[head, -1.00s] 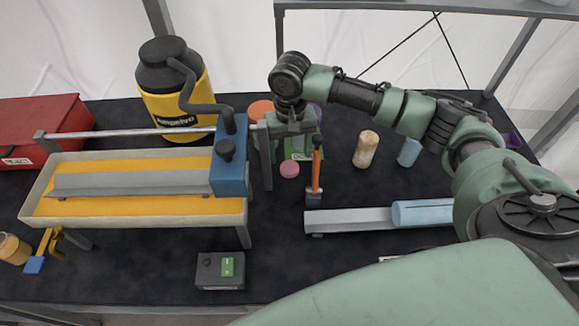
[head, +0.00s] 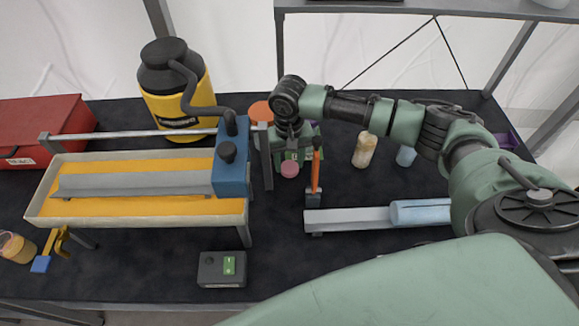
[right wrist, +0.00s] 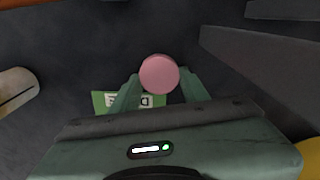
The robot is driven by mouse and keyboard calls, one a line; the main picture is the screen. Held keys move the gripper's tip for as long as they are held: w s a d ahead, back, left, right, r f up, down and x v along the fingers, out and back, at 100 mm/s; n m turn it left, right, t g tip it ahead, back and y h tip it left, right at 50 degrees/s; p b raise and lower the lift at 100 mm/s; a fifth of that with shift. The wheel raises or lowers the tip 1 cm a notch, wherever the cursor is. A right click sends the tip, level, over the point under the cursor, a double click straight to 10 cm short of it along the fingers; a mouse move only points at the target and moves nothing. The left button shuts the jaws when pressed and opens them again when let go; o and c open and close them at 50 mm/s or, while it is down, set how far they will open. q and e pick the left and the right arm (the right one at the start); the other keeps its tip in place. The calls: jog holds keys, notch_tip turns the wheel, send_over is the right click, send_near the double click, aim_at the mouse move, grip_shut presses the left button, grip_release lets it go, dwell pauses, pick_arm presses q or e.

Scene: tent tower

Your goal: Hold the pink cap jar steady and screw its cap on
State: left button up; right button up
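A small round pink cap (head: 290,170) is low on the dark table, just in front of my right gripper (head: 297,150). In the right wrist view the pink cap (right wrist: 159,74) lies at the tips of the fingers, which stand apart with one on each side. I cannot tell whether they touch it, or whether a jar body is under it. A green label with dark letters (right wrist: 103,101) shows partly behind the fingers. My left gripper is not in view.
A hammer with an orange handle (head: 316,170) stands right beside my gripper. A blue-ended machine with a yellow tray (head: 130,219) is at left.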

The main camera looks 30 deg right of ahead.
aim_at(289, 165)
jog(key=shift+c, duration=0.8)
jog(key=shift+r, duration=0.15)
notch_tip(289, 165, up, 20)
jog(key=b, duration=0.2)
jog(key=shift+b, duration=0.3)
